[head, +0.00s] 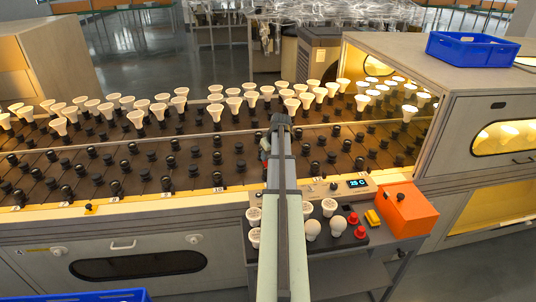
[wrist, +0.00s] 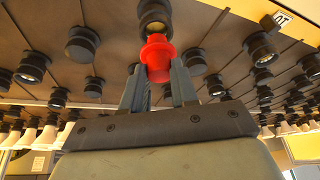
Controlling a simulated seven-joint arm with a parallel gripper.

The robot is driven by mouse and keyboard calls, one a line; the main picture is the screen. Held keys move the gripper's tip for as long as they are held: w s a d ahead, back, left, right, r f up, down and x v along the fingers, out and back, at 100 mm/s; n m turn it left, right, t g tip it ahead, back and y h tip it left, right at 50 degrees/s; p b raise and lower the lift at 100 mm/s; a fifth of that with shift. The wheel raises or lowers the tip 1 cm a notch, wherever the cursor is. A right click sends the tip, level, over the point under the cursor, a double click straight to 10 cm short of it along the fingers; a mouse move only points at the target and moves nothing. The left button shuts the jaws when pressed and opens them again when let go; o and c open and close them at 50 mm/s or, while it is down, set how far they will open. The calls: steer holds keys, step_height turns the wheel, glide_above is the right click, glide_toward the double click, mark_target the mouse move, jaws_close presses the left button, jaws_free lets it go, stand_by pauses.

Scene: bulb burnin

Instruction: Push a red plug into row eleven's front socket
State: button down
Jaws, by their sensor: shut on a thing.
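My gripper (wrist: 158,88) is shut on a red plug (wrist: 158,52), with one grey finger on each side of it. In the wrist view the plug's end overlaps the lower edge of a black socket (wrist: 154,12); I cannot tell whether it touches or has entered it. In the head view my arm reaches over the socket rows and hides most of the plug and the sockets beneath. A small red patch (head: 264,143) shows beside the arm's end. Row label 10 (head: 216,188) is left of the arm; row eleven's label is not visible. Two more red plugs (head: 353,218) stand on the side tray.
Empty black sockets (head: 167,184) fill the front rows. White bulbs (head: 136,118) stand in the rear rows. The side tray (head: 340,240) holds bulbs and a yellow block (head: 373,217). An orange box (head: 408,208) is right of it. A lit cabinet (head: 455,130) bounds the right.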

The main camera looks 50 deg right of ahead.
steer(key=shift+f, duration=1.5)
steer(key=c, duration=0.8)
jaws_free()
steer(key=shift+r, duration=0.1)
steer(key=v, duration=1.3)
steer(key=shift+s+r, duration=0.1)
steer(key=shift+r, duration=0.15)
